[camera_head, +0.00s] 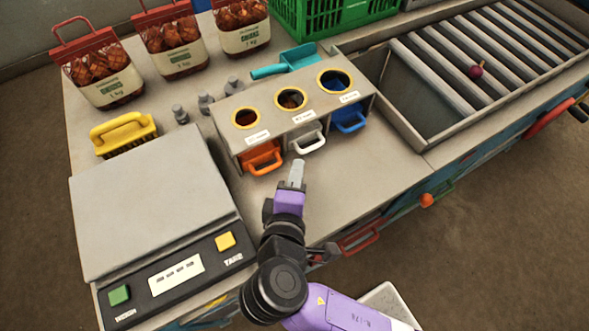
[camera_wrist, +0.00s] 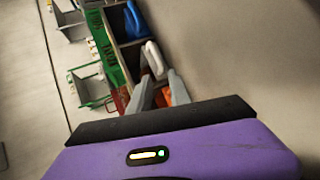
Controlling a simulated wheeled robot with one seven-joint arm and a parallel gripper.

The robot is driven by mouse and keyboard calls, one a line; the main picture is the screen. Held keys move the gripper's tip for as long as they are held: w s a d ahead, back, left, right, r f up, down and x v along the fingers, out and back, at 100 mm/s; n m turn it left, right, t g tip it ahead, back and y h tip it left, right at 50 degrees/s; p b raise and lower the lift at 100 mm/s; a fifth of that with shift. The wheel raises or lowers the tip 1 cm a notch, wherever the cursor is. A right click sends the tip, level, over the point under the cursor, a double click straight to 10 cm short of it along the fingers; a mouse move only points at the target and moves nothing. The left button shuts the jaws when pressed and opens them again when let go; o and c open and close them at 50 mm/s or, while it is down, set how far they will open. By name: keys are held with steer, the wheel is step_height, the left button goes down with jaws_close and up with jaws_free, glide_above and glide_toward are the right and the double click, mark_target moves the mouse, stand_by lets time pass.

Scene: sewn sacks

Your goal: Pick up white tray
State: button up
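The white tray, with its looped white handle (camera_head: 307,139), sits in the middle slot of a grey sorting box, between an orange tray (camera_head: 261,157) and a blue tray (camera_head: 349,117). My gripper (camera_head: 297,164) is just in front of the white handle, on the near side. In the wrist view, the white handle (camera_wrist: 154,60) lies just beyond my two grey fingertips (camera_wrist: 160,74). The fingers stand apart and orange shows between them. I cannot tell whether they touch the handle. The tray's body is mostly hidden inside the box.
A scale (camera_head: 150,205) is at left, with a yellow brush (camera_head: 122,133) behind it. Several red-handled sacks (camera_head: 103,77) stand at the back. A teal scoop (camera_head: 286,62) lies behind the box. A roller conveyor (camera_head: 480,55) is at right. The counter right of my gripper is clear.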

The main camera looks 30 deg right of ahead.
mark_target(302, 153)
steer(key=shift+p+x, duration=0.45)
steer(key=shift+x, duration=3.5)
steer(key=shift+s, duration=0.1)
jaws_close()
